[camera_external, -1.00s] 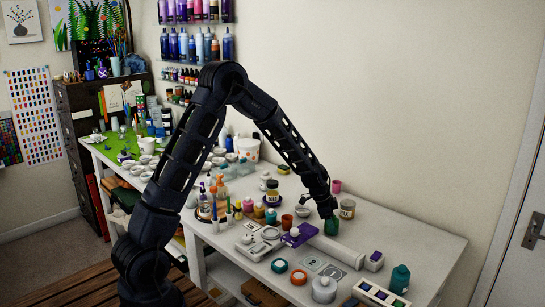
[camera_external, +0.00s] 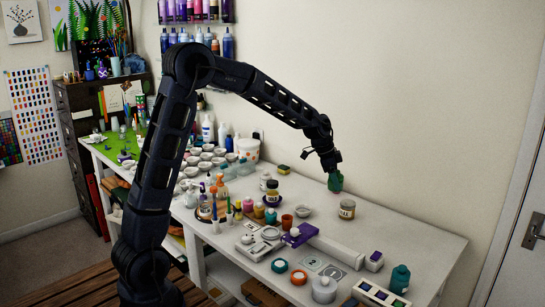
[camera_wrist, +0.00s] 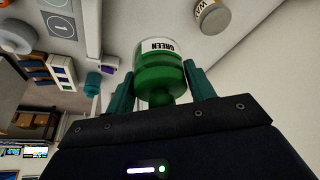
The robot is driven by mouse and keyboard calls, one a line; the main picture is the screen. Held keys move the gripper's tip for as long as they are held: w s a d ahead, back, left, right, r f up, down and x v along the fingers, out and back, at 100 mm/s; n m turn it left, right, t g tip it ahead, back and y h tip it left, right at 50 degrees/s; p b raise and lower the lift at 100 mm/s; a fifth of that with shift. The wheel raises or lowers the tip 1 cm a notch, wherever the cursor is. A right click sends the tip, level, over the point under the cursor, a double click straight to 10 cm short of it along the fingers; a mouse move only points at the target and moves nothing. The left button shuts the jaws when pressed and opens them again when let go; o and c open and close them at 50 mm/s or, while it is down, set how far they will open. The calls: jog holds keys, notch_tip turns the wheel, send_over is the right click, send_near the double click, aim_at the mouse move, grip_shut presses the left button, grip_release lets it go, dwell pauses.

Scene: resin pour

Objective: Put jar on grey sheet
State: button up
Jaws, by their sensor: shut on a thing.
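My gripper (camera_external: 331,170) is shut on a green jar (camera_wrist: 160,75), lifted above the back of the white table. In the wrist view the jar sits between both teal fingers, with a white label reading "GREEN". In the external view the jar (camera_external: 335,183) is small and partly covered by the fingers. Two numbered grey sheets lie side by side near the table's front: one marked 2 (camera_external: 312,263) and another (camera_external: 333,271) to its right. A grey sheet with a circled number (camera_wrist: 62,26) shows in the wrist view. Both sheets look bare, and the jar is well away from them.
A wax jar (camera_external: 347,209) stands near the gripper. A long white bar (camera_external: 337,250) lies behind the sheets. Teal (camera_external: 279,266) and orange (camera_external: 299,277) round items, a white pot (camera_external: 324,289) and a teal bottle (camera_external: 400,279) stand around them. The table's right part is mostly clear.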

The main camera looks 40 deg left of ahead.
jog(key=shift+r, duration=0.65)
jog(key=w+a+n+y, duration=0.1)
jog(key=w+a+n, duration=0.15)
jog(key=a, duration=1.65)
jog(key=w+a+n, duration=0.1)
jog(key=w+a, duration=0.2)
jog(key=a, duration=1.5)
jog(key=s+a+n, duration=0.1)
jog(key=s+a, duration=0.4)
jog(key=a, duration=0.7)
jog(key=s+a+n+t+y, duration=0.1)
jog(key=s+a, duration=0.4)
jog(key=a, duration=0.8)
jog(key=s+a+n, duration=0.1)
jog(key=s+a, duration=0.4)
jog(key=a, duration=0.7)
jog(key=shift+t, duration=0.3)
notch_tip(320, 180, down, 20)
jog(key=shift+d+r, duration=0.1)
jog(key=o, duration=0.8)
